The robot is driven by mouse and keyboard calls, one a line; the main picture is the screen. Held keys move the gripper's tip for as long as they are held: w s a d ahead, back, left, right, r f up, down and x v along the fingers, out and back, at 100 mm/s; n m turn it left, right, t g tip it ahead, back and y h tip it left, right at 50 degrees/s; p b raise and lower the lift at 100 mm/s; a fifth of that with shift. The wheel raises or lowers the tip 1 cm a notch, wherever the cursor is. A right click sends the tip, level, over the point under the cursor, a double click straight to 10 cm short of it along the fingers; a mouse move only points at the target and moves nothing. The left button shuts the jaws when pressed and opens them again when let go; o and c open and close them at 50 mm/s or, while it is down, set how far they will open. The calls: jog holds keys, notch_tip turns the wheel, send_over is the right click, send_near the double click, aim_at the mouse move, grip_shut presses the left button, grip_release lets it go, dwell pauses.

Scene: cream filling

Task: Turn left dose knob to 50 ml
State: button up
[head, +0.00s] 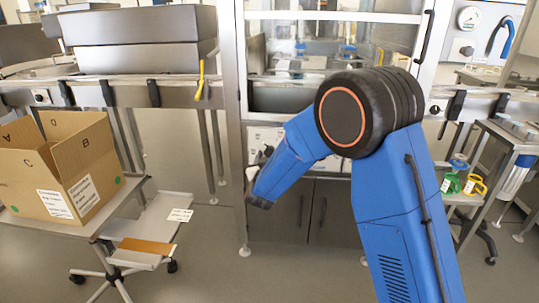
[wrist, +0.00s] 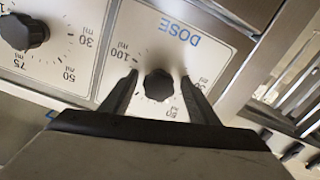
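In the wrist view, which is turned nearly upside down, a black dose knob (wrist: 158,84) sits on a white dial plate (wrist: 190,53) marked DOSE, with ml figures around it. My gripper (wrist: 160,76) is open, with one dark finger on each side of this knob and a visible gap at both sides. A second black knob (wrist: 24,32) is on a neighbouring dial plate at the picture's left, outside the fingers. I cannot read which mark either knob points at. In the head view my blue arm hides most of the white dial panel (head: 263,133).
The panel belongs to a steel-framed machine (head: 240,110) with a glass front. A cardboard box (head: 60,165) stands on a cart at the left. A side table at the right holds green (head: 450,183) and yellow (head: 475,185) mugs. Open floor lies in front.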

jog(key=shift+r, duration=0.1)
jog(key=s, duration=1.7)
jog(key=shift+s+a, duration=0.2)
jog(key=shift+a, duration=0.05)
jog(key=s+d+r+g+y, duration=0.2)
jog(key=d+r+g, duration=0.15)
jog(key=d, duration=0.35)
jog(key=s+d+r+g+y, duration=0.2)
jog(key=s+d+r+y, duration=0.1)
jog(key=d+r, duration=0.3)
jog(key=s+d+f+m+g+h, duration=0.1)
jog(key=s+d+g, duration=0.3)
jog(key=s+d, duration=0.8)
jog(key=s+d+f+m+g+h, duration=0.1)
jog(key=s+d+f+g+h, duration=0.2)
jog(key=s+d, duration=0.8)
jog(key=s, duration=0.7)
jog(key=shift+s+d+f+m+g, duration=0.3)
jog(key=shift+d+f+g, duration=0.05)
jog(key=shift+d, duration=0.05)
